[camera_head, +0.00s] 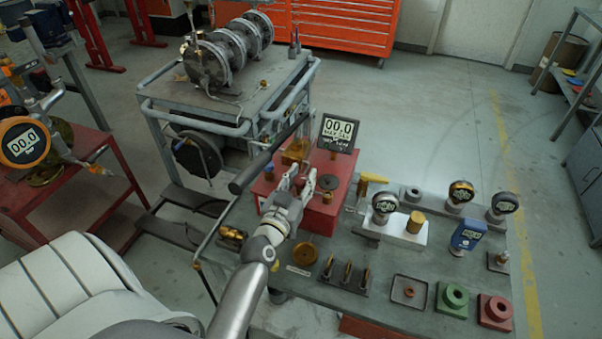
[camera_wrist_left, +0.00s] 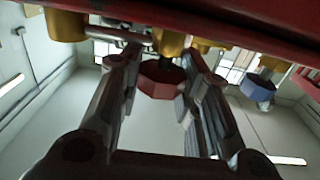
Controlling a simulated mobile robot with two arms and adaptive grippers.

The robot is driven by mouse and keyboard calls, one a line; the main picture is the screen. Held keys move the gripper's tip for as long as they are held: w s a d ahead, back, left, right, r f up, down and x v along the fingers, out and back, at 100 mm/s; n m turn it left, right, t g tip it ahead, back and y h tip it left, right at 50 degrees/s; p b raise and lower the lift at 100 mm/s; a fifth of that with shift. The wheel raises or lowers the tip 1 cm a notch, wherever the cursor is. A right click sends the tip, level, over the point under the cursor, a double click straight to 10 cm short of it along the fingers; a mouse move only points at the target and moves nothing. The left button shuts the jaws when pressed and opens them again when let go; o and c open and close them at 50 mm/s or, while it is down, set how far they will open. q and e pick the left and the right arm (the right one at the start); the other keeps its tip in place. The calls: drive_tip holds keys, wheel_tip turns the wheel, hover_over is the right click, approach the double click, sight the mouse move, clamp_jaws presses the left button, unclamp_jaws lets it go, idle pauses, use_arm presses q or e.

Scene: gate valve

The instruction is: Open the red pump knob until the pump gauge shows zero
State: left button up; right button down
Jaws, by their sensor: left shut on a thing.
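The red pump (camera_head: 318,220) stands on the grey bench. Its square pump gauge (camera_head: 340,132) rises at the back and its large digits read 00.0; the smaller text is unclear. My left gripper (camera_head: 297,180) reaches in over the pump's left front. In the left wrist view its two fingers (camera_wrist_left: 158,88) stand on either side of the red pump knob (camera_wrist_left: 162,78), shut on it, below a brass fitting (camera_wrist_left: 170,40). My right gripper is in neither view.
A dark pump handle (camera_head: 262,162) slants just behind my left gripper. A round dark knob (camera_head: 327,182) sits on the pump's top. Dial gauges (camera_head: 384,203), a blue gauge (camera_head: 467,234) and several fittings fill the grey bench (camera_head: 375,310) to the right.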

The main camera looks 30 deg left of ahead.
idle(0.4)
use_arm(q)
drive_tip(key=o, duration=1)
drive_tip(key=shift+s, duration=0.1)
drive_tip(key=v, duration=1.1)
drive_tip(key=shift+s+d, duration=0.2)
drive_tip(key=shift+s, duration=0.15)
